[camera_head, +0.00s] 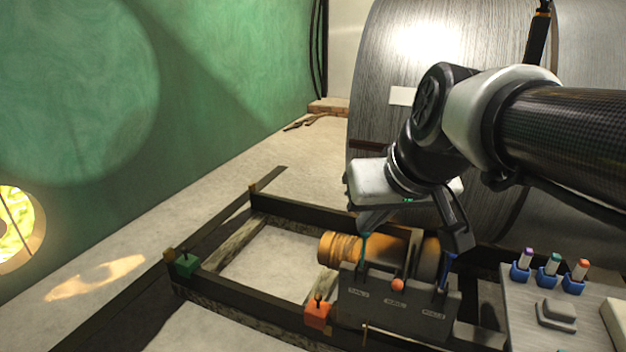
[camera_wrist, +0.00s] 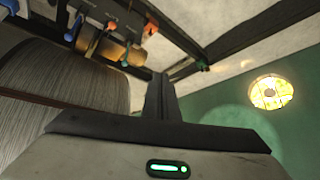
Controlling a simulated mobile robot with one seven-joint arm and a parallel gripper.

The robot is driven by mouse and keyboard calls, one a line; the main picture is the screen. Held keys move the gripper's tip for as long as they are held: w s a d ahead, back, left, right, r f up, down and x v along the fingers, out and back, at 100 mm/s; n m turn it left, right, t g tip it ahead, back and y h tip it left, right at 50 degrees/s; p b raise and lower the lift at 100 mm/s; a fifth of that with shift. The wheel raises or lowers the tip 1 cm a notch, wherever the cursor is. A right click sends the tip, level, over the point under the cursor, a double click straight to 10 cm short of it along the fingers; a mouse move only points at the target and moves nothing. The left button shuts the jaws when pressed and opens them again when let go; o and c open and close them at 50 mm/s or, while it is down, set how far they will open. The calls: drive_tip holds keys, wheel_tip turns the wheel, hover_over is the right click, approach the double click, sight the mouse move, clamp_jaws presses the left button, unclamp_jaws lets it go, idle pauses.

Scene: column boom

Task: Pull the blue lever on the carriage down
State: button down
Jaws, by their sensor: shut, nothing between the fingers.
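The dark carriage (camera_head: 395,308) carries three levers in the head view. The blue lever (camera_head: 446,272) is at its right end and stands up, with its tip leaning slightly right. A teal lever (camera_head: 365,247) stands at the left end, and a short lever with an orange-red knob (camera_head: 397,285) sits between them. My gripper (camera_head: 463,243) is shut and empty, its dark tip close to the top of the blue lever; I cannot tell whether they touch. In the wrist view the shut fingers (camera_wrist: 160,80) point away from the camera, and the blue lever (camera_wrist: 75,27) is at upper left.
An orange roller (camera_head: 340,248) lies behind the levers. Dark rails (camera_head: 230,300) carry a green box (camera_head: 186,265) and an orange box (camera_head: 318,313). A panel (camera_head: 520,310) with several coloured switches stands at right. A large grey drum (camera_head: 380,100) rises behind.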

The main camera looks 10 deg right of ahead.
drive_tip(key=w+d+f+m+h, duration=0.1)
drive_tip(key=w+d+f, duration=0.1)
drive_tip(key=w+d, duration=0.65)
drive_tip(key=w+d+f+m+h, duration=0.1)
drive_tip(key=w+d+f, duration=0.1)
drive_tip(key=w+d, duration=0.7)
drive_tip(key=w+d+f+m+g, duration=0.1)
drive_tip(key=w+d+f, duration=0.2)
drive_tip(key=d+f, duration=0.4)
drive_tip(key=w+d+f+m+h, duration=0.1)
drive_tip(key=w+d+f, duration=0.3)
drive_tip(key=d+f, duration=0.4)
drive_tip(key=d, duration=0.3)
drive_tip(key=shift+f+g, duration=0.2)
drive_tip(key=shift+g, duration=0.2)
drive_tip(key=shift+w+a, duration=0.1)
drive_tip(key=shift+w+d+f+b, duration=0.15)
drive_tip(key=shift+f+b, duration=0.1)
drive_tip(key=shift+f, duration=1.3)
drive_tip(key=shift+w+d+f+b, duration=0.15)
drive_tip(key=shift+f+b, duration=0.1)
drive_tip(key=shift+f, duration=1.35)
drive_tip(key=shift+w+f+b, duration=0.15)
drive_tip(key=shift+f+b, duration=0.1)
drive_tip(key=shift+f, duration=1.3)
